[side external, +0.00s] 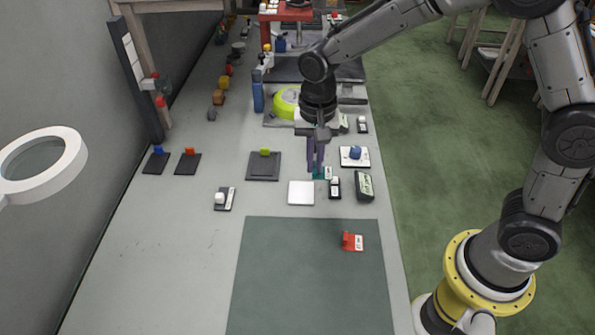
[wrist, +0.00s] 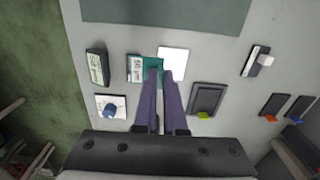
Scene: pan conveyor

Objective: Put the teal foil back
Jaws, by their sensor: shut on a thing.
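The teal foil (side external: 318,173) is a small teal piece at the tips of my gripper (side external: 315,163) in the side view. The teal also shows at the purple fingertips in the wrist view (wrist: 151,63). My gripper is shut on it, and the fingers hide part of it. A white square plate (side external: 301,193) lies just left of and nearer than the foil; in the wrist view it is beside the fingertips (wrist: 172,60). Whether the foil touches anything below it, I cannot tell.
A blue knob on a white plate (side external: 354,156) is behind. A dark plate with a green piece (side external: 264,165) is left. A red labelled piece (side external: 352,242) lies on the green mat (side external: 290,280).

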